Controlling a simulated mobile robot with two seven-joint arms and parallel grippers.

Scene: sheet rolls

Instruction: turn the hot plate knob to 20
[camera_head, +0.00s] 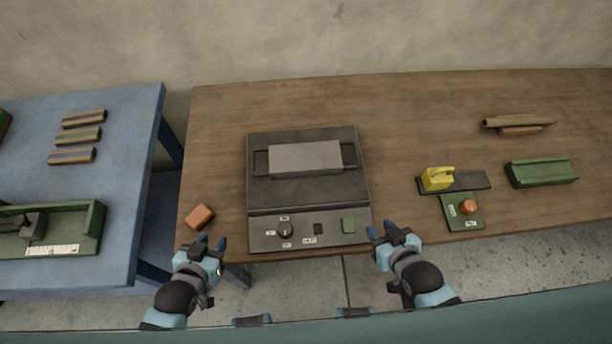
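The hot plate (308,191) is a dark box on the wooden table with a lighter grey block on top. Its front panel (263,241) carries a round dark knob (286,229) at the left, ringed by small white labels too small to read. My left gripper (207,243) is to the left of the panel near the table's front edge, apart from the knob. Its fingers are spread and hold nothing visible. My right gripper (384,232) is just right of the panel, with its fingers apart and empty.
A brown block (199,217) lies just beyond my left gripper. A yellow item (437,179), a green box with an orange button (467,208) and a green tray (541,172) are at the right. A blue table (120,115) stands at the left.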

